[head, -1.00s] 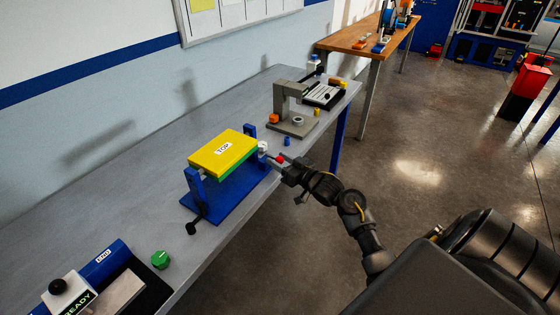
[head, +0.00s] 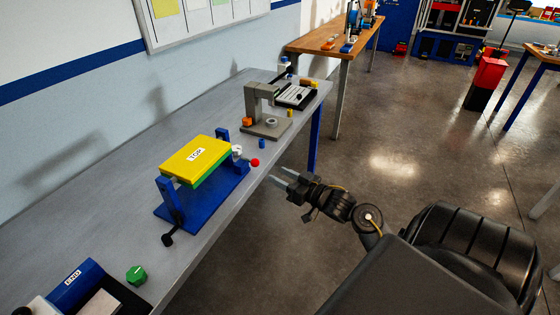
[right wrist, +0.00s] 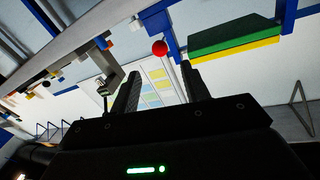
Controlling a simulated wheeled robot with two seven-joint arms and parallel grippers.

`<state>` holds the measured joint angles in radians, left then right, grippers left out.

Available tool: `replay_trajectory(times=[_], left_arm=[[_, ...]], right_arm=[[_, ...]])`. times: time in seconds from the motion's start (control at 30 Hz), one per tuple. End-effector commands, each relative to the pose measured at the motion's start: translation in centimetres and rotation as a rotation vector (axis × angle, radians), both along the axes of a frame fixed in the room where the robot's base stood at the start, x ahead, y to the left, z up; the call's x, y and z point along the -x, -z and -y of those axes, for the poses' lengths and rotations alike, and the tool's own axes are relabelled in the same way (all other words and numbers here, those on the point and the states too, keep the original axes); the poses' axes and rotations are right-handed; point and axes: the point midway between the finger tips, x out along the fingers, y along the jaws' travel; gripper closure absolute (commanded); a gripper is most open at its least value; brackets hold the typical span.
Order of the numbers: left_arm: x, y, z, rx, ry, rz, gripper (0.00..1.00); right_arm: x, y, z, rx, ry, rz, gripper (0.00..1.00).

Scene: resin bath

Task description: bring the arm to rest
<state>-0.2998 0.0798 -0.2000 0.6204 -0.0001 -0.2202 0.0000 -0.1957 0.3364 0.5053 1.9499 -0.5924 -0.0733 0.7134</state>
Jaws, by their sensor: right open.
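My right gripper (head: 279,177) is open and empty, held out past the front edge of the grey bench, apart from the blue fixture. In the right wrist view its two dark fingers (right wrist: 158,85) stand apart with nothing between them. The blue fixture (head: 222,194) on the bench holds a yellow and green block (head: 196,158) marked TOP. A red ball knob (head: 255,162) sticks out from the fixture's right side; it also shows in the right wrist view (right wrist: 159,47), beyond the fingers. My left gripper is not in view.
A grey press-like stand (head: 262,110) and small coloured pieces stand farther along the bench (head: 120,195). A green hexagonal piece (head: 136,274) lies near the front edge. A wooden table (head: 330,42) stands behind.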

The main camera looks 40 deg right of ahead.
Motion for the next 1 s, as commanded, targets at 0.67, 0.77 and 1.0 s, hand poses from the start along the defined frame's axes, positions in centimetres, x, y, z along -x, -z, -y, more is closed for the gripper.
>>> replay_trajectory(times=[0.67,0.77,1.0], left_arm=[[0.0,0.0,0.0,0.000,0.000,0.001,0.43],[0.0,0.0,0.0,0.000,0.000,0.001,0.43],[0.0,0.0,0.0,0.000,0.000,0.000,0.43]], right_arm=[[-0.2,12.0,3.9,0.167,0.145,-0.197,0.54],[1.4,20.2,3.6,0.194,0.171,-0.350,0.54],[10.0,37.4,-0.2,0.273,0.153,-0.717,0.54]])
